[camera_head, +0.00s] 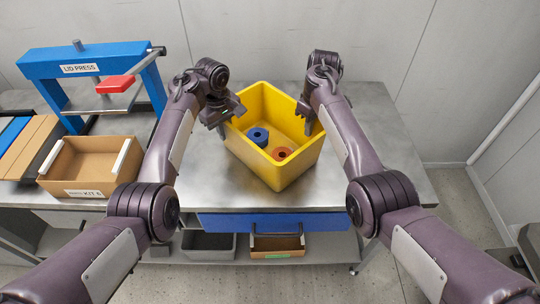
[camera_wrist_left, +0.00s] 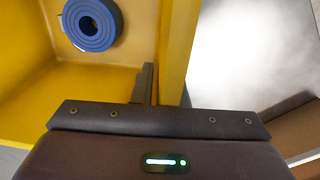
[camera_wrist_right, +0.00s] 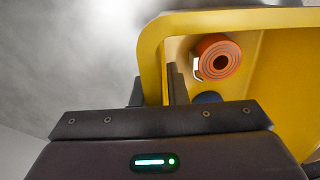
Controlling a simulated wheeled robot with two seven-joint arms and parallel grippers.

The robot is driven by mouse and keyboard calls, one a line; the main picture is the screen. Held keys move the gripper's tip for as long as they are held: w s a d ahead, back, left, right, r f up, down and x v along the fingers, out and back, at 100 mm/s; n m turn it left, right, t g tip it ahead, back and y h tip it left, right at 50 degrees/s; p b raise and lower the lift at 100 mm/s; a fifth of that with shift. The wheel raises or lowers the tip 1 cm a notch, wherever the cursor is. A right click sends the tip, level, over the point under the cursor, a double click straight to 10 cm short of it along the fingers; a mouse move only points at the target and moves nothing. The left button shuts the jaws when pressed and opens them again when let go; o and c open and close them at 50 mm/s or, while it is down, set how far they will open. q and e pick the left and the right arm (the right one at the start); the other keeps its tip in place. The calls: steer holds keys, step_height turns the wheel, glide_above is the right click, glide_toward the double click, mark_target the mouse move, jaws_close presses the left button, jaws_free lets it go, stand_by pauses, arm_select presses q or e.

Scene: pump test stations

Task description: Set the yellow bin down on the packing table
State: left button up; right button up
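The yellow bin (camera_head: 290,166) is over the steel table (camera_head: 375,125), turned with one corner towards me. I cannot tell whether its base touches the tabletop. A blue ring-shaped roll (camera_head: 258,137) and an orange one (camera_head: 282,153) lie inside it. My left gripper (camera_head: 226,116) is at the bin's left wall, with its fingers on both sides of the wall (camera_wrist_left: 174,50) in the left wrist view. My right gripper (camera_head: 308,117) is at the right wall, with its fingers on both sides of the rim (camera_wrist_right: 152,60) in the right wrist view. Both look shut on the bin.
A blue lid press (camera_head: 55,62) with a red part stands at the left. A brown kit box (camera_head: 82,165) sits beside it. A blue drawer front (camera_head: 272,222) is below the tabletop, with a grey bin (camera_head: 208,246) on the shelf. The tabletop right of the bin is clear.

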arm_select(q)
steer(key=shift+o, duration=0.8)
steer(key=shift+r, duration=0.15)
arm_select(e)
steer(key=shift+o, duration=0.8)
steer(key=shift+s+r, duration=0.1)
steer(key=shift+r, duration=0.05)
arm_select(q)
step_height(320, 180, up, 12)
steer(key=shift+s+a, duration=0.2)
steer(key=shift+s, duration=0.05)
arm_select(e)
step_height(320, 180, up, 12)
steer(key=shift+w+d, duration=0.25)
arm_select(q)
steer(key=shift+s, duration=0.1)
arm_select(e)
steer(key=shift+f, duration=0.2)
